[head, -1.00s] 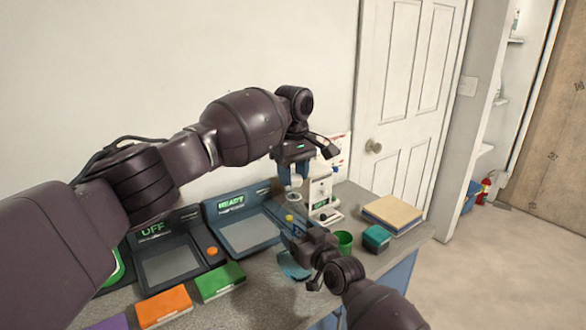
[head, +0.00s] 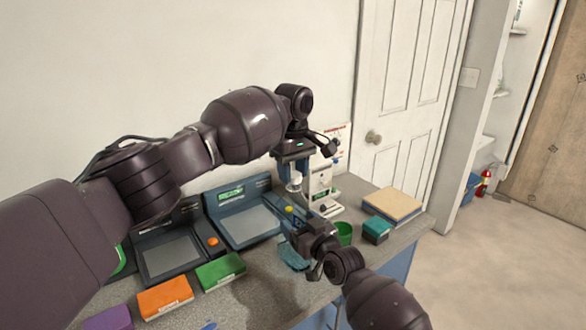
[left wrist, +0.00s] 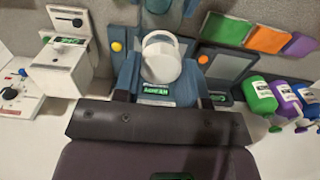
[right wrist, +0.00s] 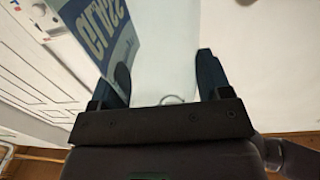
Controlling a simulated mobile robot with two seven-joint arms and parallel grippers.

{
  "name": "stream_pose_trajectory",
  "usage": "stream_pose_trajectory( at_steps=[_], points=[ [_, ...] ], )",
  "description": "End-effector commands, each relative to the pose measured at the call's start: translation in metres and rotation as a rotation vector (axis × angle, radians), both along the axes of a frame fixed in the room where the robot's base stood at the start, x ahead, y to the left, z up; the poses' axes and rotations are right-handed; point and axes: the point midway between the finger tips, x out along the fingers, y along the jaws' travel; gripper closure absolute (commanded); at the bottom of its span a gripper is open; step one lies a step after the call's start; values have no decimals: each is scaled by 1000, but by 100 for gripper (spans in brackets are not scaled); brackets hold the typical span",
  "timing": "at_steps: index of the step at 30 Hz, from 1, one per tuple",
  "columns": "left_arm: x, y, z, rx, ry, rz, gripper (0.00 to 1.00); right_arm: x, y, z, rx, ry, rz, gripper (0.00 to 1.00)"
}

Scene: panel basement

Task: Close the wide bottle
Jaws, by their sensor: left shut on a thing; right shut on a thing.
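My left gripper (head: 293,172) is shut on a white round cap (head: 295,182). In the left wrist view the cap (left wrist: 160,62) sits between the fingers as a pale cup shape. My right gripper (head: 306,232) is lower and shut on a clear, bluish bottle (head: 309,206), which stands out above its fingers. In the right wrist view a pale see-through body (right wrist: 168,55) fills the space between the fingers. The cap is above the bottle and a gap seems to separate them. The bottle's mouth is hard to make out.
Two dark screen devices (head: 245,226) stand along the wall. Orange (head: 164,299) and green (head: 220,271) boxes lie in front. A white instrument (head: 322,190), green cup (head: 344,232), teal box (head: 376,231) and book stack (head: 393,206) stand right.

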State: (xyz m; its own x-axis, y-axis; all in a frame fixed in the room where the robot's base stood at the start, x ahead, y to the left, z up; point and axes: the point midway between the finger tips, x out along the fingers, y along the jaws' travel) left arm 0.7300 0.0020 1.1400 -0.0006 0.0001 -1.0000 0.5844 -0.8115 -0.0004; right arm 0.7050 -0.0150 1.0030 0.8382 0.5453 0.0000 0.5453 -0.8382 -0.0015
Motion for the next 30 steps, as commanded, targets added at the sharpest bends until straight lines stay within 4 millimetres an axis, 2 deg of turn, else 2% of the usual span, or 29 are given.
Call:
stream_pose_trajectory(
  at_steps=[30],
  points=[
    [0,0,-10,0,0,-1,83,0,0,0,0,0,0,71]
  ],
)
